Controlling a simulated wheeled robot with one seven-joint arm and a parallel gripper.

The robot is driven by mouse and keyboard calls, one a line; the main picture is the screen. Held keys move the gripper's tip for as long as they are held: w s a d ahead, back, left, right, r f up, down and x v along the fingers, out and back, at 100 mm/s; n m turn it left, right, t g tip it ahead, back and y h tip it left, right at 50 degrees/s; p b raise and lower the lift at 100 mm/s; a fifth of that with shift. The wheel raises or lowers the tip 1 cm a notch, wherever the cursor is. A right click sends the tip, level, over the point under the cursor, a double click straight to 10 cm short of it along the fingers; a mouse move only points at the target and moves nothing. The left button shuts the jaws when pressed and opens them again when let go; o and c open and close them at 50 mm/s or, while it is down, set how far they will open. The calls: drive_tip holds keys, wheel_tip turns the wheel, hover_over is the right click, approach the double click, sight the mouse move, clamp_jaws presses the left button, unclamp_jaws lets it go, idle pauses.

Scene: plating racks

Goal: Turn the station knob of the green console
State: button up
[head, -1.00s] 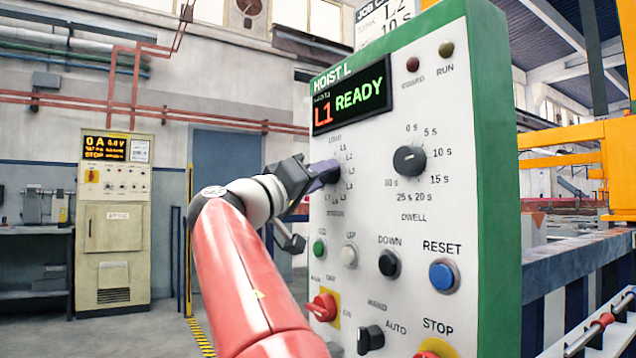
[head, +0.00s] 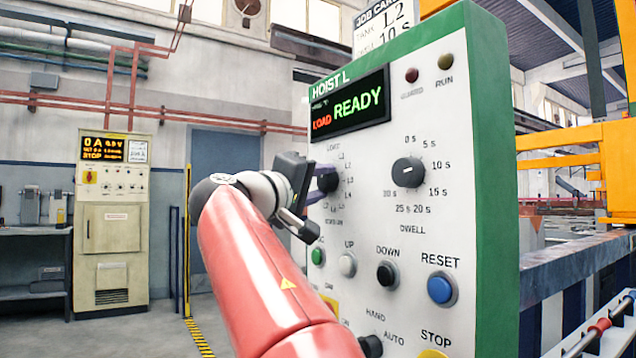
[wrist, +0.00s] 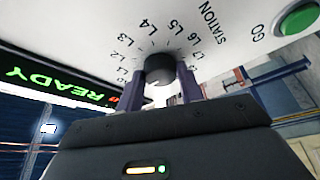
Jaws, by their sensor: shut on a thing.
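The green console (head: 493,150) stands upright, with a white face and green edges. Its display (head: 347,103) reads READY in green and LOAD in red. The black station knob (head: 330,183) is on the left of the face, ringed by labels from LOAD through L1 and up; it also shows in the wrist view (wrist: 159,69). My gripper (head: 322,180) reaches it from the left, with its purple fingers on either side of the knob and shut on it. In the wrist view my fingers (wrist: 160,85) flank the knob. The knob's pointer is hard to make out.
On the same face are the dwell knob (head: 408,172), the green GO button (head: 318,256), the UP (head: 347,264) and DOWN (head: 387,274) buttons and the blue RESET button (head: 441,289). A beige cabinet (head: 113,225) stands back left. An orange frame (head: 570,150) is at right.

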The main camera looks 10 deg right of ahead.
drive_tip(key=o, duration=1)
drive_tip(key=b+v, duration=0.2)
drive_tip(key=v, duration=0.5)
drive_tip(key=shift+s+a+f, duration=0.1)
drive_tip(key=shift+s+a, duration=0.15)
drive_tip(key=shift+a, duration=0.05)
